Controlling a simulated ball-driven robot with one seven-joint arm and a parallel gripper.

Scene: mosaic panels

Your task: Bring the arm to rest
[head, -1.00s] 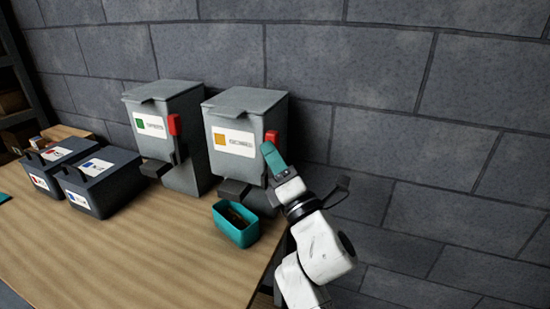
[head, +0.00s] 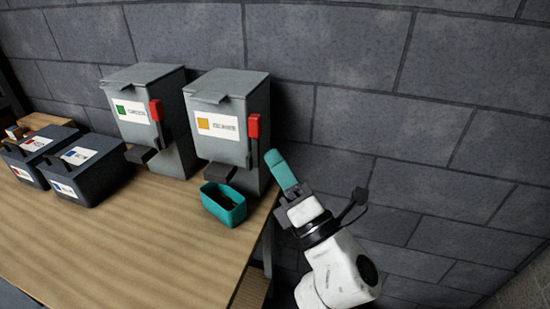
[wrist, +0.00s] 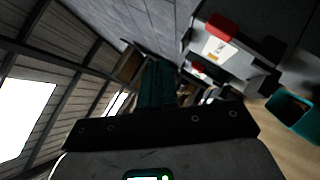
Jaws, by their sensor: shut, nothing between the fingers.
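My gripper (head: 281,170) has teal fingers, shut and empty. In the head view it is to the right of the right-hand grey dispenser (head: 228,90), beyond the table's right edge and apart from the dispenser's red lever (head: 254,127). In the wrist view, the shut fingers (wrist: 157,85) point away from the camera, with the dispenser (wrist: 238,50) to their right. My white arm comes up from the lower right.
A teal bin (head: 226,207) with dark contents stands below the right dispenser. A second dispenser (head: 135,85) and dark boxes (head: 88,168) stand to the left on the wooden table (head: 130,245). A stone wall (head: 430,120) is behind. Right of the table is clear.

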